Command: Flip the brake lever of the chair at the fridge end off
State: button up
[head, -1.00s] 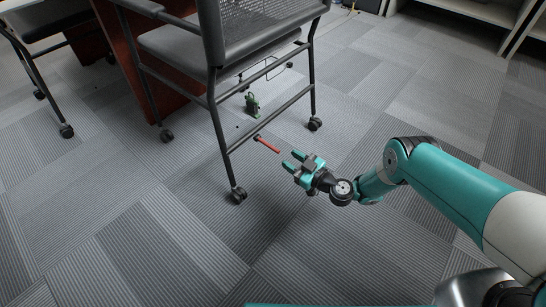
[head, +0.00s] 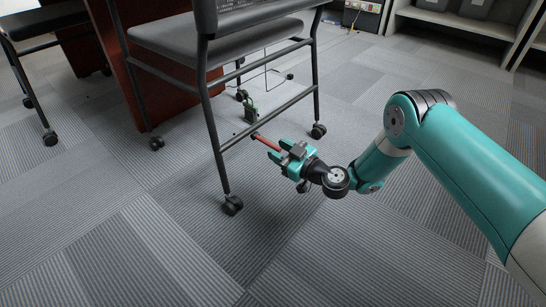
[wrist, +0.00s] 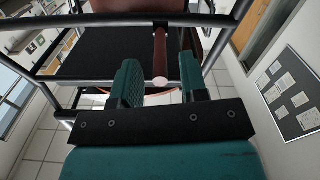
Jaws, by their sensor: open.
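The red brake lever (head: 266,143) sticks out from the lower side rail of the near chair (head: 212,125), towards my gripper. My gripper (head: 279,150) is open, with its teal fingers pointing at the rail. In the wrist view the lever (wrist: 160,52) runs between the two fingers, its round end (wrist: 160,82) towards the palm. A gap shows on each side of it, so the fingers look apart from it. The head view partly hides the lever's free end behind the fingers.
Another chair (head: 45,28) stands at the left beside a red-brown wooden panel (head: 150,85). A small green object (head: 251,110) lies on the floor beyond the rail. Shelves (head: 470,24) stand at the back right. The carpet in front is clear.

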aim_at(267, 143)
jog(key=shift+b+x, duration=0.3)
jog(key=shift+x, duration=0.95)
